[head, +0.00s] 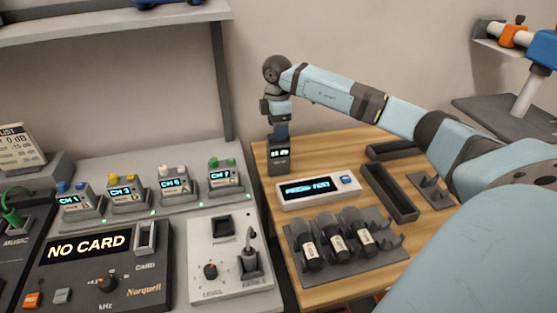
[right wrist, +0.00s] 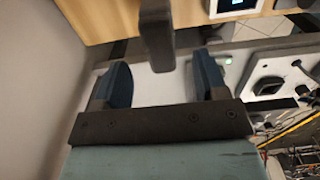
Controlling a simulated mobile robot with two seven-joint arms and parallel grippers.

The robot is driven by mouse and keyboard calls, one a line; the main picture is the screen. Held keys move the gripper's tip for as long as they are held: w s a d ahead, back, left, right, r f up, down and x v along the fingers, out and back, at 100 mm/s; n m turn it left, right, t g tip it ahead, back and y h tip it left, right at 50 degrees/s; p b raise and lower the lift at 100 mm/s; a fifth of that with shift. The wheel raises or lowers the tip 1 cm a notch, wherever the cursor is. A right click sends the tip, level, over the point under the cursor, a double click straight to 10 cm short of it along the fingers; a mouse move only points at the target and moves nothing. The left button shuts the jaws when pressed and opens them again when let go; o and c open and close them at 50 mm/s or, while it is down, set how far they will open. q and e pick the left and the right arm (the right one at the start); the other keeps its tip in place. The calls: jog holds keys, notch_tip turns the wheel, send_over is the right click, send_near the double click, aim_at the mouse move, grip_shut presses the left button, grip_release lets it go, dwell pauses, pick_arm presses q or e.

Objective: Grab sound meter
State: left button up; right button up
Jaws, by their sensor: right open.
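A dark upright block with a small lit display (head: 279,153), which looks like the sound meter, stands at the back left of the wooden table. My right gripper (head: 281,131) points down directly above it, with its blue fingers at or close to its top. In the right wrist view, the open fingers (right wrist: 160,64) are wide apart. A dark narrow body (right wrist: 155,30), probably the same meter, shows between and beyond them, with room on both sides. I cannot tell whether either finger touches it. My left gripper is not in view.
A white box with a lit display (head: 318,190) lies just in front of the meter. A rack with several dark cylinders (head: 388,268) and an empty dark tray (head: 391,193) share the wooden table (head: 336,145). Control consoles (head: 100,262) fill the left. The wall is close behind.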

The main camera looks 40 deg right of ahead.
aim_at(278, 151)
notch_tip(278, 151, down, 5)
jog(key=shift+d+f+b, duration=0.1)
jog(key=shift+f+b, duration=0.05)
jog(key=shift+b, duration=0.2)
grip_shut()
